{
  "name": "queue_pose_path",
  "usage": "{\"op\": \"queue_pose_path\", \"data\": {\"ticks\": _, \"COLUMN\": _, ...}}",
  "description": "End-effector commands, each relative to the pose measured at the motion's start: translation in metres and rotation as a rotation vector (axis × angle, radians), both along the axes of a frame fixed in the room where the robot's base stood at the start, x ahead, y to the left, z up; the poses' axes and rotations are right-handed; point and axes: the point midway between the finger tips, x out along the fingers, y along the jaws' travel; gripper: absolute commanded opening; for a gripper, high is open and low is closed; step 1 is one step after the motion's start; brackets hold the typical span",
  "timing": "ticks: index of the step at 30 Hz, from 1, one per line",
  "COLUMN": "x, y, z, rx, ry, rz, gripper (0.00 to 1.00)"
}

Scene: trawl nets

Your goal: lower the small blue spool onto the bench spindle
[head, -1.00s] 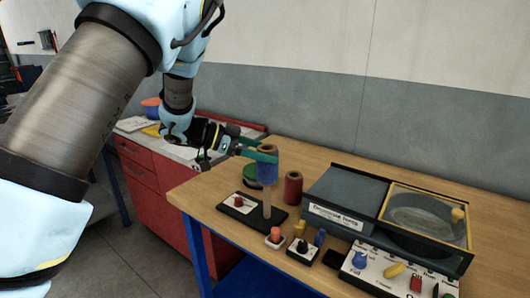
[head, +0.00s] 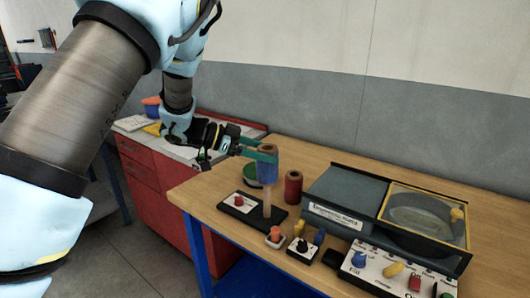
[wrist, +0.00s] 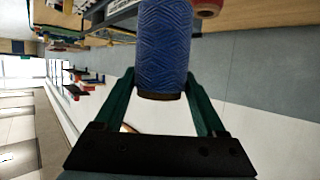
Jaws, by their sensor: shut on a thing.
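The small blue spool (head: 267,172) is held upright between the fingers of my gripper (head: 264,153), above the wooden bench. In the wrist view the blue spool (wrist: 164,45) sits between the two green fingers of my gripper (wrist: 163,90). The bench spindle (head: 267,204) is a pale upright post on a black base plate (head: 245,213) with a red knob. The spool is in line over the post in the head view, and its lower end meets or overlaps the post's top. I cannot tell whether the post has entered the spool's bore.
A dark red spool (head: 293,187) stands just right of the spindle. A green round thing (head: 252,177) lies behind it. Small coloured knobs (head: 300,245) stand in front, and a grey machine with a yellow-framed lid (head: 428,212) fills the right. A red cabinet (head: 150,178) stands left.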

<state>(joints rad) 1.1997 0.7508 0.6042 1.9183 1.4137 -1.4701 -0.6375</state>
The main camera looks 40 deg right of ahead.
Motion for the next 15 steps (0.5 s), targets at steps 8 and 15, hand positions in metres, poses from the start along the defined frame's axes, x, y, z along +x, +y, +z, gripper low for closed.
{"op": "queue_pose_path", "data": {"ticks": 8, "x": 0.0, "y": 0.0, "z": -0.009, "rx": 0.0, "ry": 0.0, "rz": 0.001, "gripper": 0.11}}
{"op": "queue_pose_path", "data": {"ticks": 15, "x": 0.0, "y": 0.0, "z": -0.017, "rx": -0.001, "ry": 0.0, "rz": 0.001, "gripper": 0.11}}
